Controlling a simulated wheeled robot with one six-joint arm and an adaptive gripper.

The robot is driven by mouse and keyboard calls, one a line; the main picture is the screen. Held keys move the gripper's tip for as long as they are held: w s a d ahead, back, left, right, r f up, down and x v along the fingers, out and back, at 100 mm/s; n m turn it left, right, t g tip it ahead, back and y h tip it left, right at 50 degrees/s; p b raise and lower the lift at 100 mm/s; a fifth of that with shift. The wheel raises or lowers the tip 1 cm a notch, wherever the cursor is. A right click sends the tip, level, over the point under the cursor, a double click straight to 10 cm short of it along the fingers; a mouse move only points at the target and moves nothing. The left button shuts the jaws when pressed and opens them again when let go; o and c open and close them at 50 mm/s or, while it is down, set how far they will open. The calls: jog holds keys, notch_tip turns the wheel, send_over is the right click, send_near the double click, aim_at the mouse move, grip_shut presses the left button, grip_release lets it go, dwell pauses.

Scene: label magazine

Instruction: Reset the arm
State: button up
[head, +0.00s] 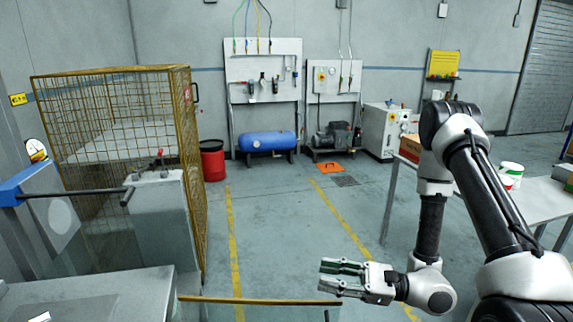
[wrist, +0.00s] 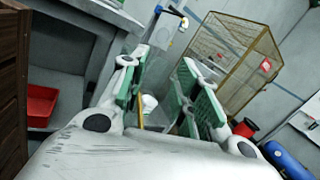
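My gripper (head: 338,278) is in the lower middle of the head view, at the end of my arm, which bends down from the right. Its fingers point left and are held apart, with nothing between them. In the wrist view my gripper (wrist: 160,95) shows two green-padded fingers spread wide with an empty gap. It hangs in free air over the floor, to the right of the grey bench (head: 100,295). No label magazine can be made out in either view.
A yellow mesh cage (head: 185,130) stands at left. A red bin (head: 212,160) and blue tank (head: 267,141) stand at the back. A white table (head: 540,200) is at right, behind my arm. The wrist view shows a red tray (wrist: 40,105). The middle floor is clear.

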jog(key=s+d+r+n+g+h, duration=0.9)
jog(key=s+r+n, duration=0.2)
jog(key=r+n, duration=0.15)
jog(key=d+r+n+t+h, duration=0.2)
jog(key=d+r+t+h, duration=0.3)
jog(key=d, duration=0.3)
jog(key=d+r+n+t+h, duration=0.3)
jog(key=d+r+t+h, duration=0.2)
jog(key=d, duration=0.3)
jog(key=shift+w+d+r, duration=0.4)
jog(key=shift+w+r, duration=0.05)
jog(key=shift+r, duration=0.3)
